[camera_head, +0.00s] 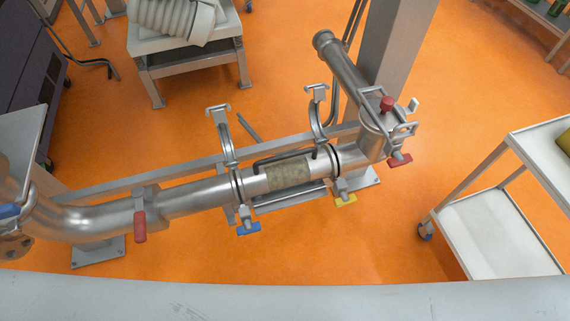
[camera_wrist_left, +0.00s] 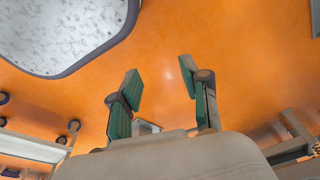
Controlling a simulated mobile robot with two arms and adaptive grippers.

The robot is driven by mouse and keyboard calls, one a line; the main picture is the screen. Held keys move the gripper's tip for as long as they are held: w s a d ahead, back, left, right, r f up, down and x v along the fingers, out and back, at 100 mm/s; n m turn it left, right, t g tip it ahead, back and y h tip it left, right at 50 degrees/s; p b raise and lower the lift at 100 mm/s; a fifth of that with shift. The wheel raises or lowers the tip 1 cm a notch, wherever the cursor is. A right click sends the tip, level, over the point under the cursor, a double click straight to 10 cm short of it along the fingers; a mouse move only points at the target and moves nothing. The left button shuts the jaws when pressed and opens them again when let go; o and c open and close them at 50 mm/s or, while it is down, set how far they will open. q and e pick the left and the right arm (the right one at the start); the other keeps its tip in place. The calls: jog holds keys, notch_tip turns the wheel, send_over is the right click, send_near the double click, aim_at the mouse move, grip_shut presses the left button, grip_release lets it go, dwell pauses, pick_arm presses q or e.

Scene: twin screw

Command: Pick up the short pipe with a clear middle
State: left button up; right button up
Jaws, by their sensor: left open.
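The short pipe with a clear middle (camera_head: 288,173) lies in line between two longer metal pipe sections in the head view. Its middle looks brownish and see-through. The short pipe is not clearly visible in that view. Neither gripper shows in the head view.
A metal pipe with a red handle (camera_head: 140,226) runs left. An upright pipe with red knobs (camera_head: 387,104) stands right. A white cart (camera_head: 490,222) is at the right, and a stand with a ribbed hose (camera_head: 172,20) at the back. Orange floor is free in front.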

pick_arm(q)
jog(key=w+d+r+n+t+h+p, duration=0.1)
jog(key=w+r, duration=0.3)
jog(key=r, duration=0.5)
jog(key=w+d+r+n+t+p, duration=0.1)
jog(key=w+r, duration=0.3)
jog(key=r, duration=0.5)
jog(key=w+d+r+n+h+p, duration=0.1)
jog(key=w+d+r+p, duration=0.15)
jog(key=r, duration=0.65)
jog(key=n+t+h, duration=0.6)
jog(key=n+h, duration=0.1)
jog(key=n, duration=1)
send_near(283, 157)
jog(key=x, duration=0.5)
jog(key=shift+w+d, duration=0.15)
jog(key=shift+w, duration=0.3)
jog(key=shift+s+x, duration=0.25)
jog(key=shift+x, duration=2.5)
jog(key=shift+d+f, duration=0.15)
jog(key=shift+f, duration=0.05)
grip_shut()
